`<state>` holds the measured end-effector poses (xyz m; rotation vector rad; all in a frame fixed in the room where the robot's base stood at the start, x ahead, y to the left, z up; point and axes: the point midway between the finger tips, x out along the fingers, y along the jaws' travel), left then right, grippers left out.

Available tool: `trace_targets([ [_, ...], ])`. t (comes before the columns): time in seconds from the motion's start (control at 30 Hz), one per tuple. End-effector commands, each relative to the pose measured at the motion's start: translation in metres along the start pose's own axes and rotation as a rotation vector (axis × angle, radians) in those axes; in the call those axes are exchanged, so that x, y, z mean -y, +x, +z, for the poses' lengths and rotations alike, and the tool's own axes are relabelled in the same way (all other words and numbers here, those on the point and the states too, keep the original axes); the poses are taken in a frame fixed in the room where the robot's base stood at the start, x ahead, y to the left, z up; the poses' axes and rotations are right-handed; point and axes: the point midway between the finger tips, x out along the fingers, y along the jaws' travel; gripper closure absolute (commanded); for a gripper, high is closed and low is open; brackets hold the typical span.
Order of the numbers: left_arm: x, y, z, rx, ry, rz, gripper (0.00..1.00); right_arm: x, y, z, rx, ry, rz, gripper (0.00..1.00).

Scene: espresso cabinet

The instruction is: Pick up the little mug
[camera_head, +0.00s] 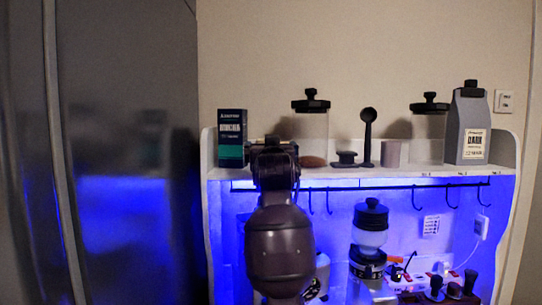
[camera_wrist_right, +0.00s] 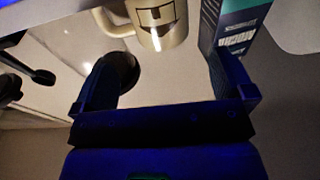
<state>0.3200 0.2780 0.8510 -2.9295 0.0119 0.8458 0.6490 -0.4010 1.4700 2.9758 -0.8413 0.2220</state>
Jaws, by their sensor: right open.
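The little mug (camera_wrist_right: 158,24), cream with a dark square outline on its side, shows at the top of the right wrist view. Its handle points left there. In the head view the mug cannot be made out, as my right arm and gripper stand in front of that part of the shelf. My right gripper (camera_wrist_right: 160,62) is open and empty, with the mug just beyond the gap between its fingers and apart from them. In the head view this gripper (camera_head: 275,150) is at shelf height, right of the dark-green box. My left gripper is not in view.
The dark-green box (camera_head: 232,138) stands close beside the mug; it also shows in the wrist view (camera_wrist_right: 236,32). A black-lidded glass jar (camera_head: 311,125) is on the other side. A spoon (camera_head: 368,135), grey bag (camera_head: 473,125) and shelf (camera_head: 400,173) with hooks follow; a grinder (camera_head: 370,230) stands below.

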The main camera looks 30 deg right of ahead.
Motion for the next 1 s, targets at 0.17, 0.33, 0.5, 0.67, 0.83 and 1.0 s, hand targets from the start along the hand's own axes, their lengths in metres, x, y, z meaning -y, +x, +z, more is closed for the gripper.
trace_targets([
  [0.17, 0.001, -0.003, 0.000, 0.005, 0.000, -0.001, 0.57, 0.000, 0.016, 0.000, 0.000, 0.000, -0.001, 0.00],
  [0.33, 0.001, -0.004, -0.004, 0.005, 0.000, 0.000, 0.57, 0.001, 0.027, -0.001, 0.001, 0.000, 0.000, 0.00],
  [0.5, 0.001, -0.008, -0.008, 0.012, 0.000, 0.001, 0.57, 0.003, 0.050, -0.002, 0.002, 0.000, -0.001, 0.00],
  [0.67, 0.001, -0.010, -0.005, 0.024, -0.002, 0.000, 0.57, 0.003, 0.066, -0.001, 0.000, 0.000, -0.001, 0.00],
  [0.83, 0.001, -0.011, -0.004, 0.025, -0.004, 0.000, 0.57, 0.003, 0.070, 0.000, 0.000, 0.001, -0.001, 0.00],
  [1.0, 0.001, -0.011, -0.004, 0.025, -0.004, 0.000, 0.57, 0.003, 0.070, 0.000, -0.001, 0.001, -0.001, 0.03],
])
